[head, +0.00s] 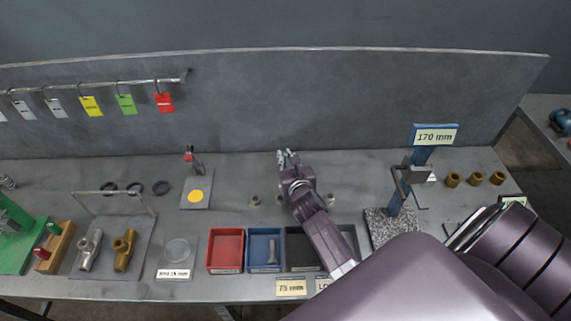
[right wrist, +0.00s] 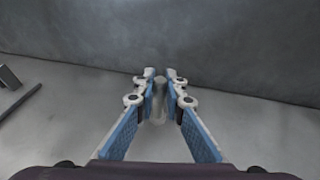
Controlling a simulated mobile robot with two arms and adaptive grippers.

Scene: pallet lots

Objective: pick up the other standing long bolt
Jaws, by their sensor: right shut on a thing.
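My right gripper (head: 287,157) reaches over the back of the bench in the head view. In the right wrist view its blue-padded fingers (right wrist: 159,88) are shut on a grey long bolt (right wrist: 159,105), which shows between the fingertips. The bolt's lower end is hard to make out, so I cannot tell whether it still touches the bench. Small grey standing pieces (head: 255,200) show beside my right arm in the head view. Another grey bolt (head: 271,250) lies in the blue tray (head: 252,262). My left gripper is not in view.
A red tray (head: 225,268) and a dark tray (head: 300,264) flank the blue one, with a "75 mm" label (head: 290,287) in front. A blue gauge stand (head: 398,200) marked 170 mm and brass bushings (head: 475,179) stand right. The back panel (head: 270,100) rises close behind the gripper.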

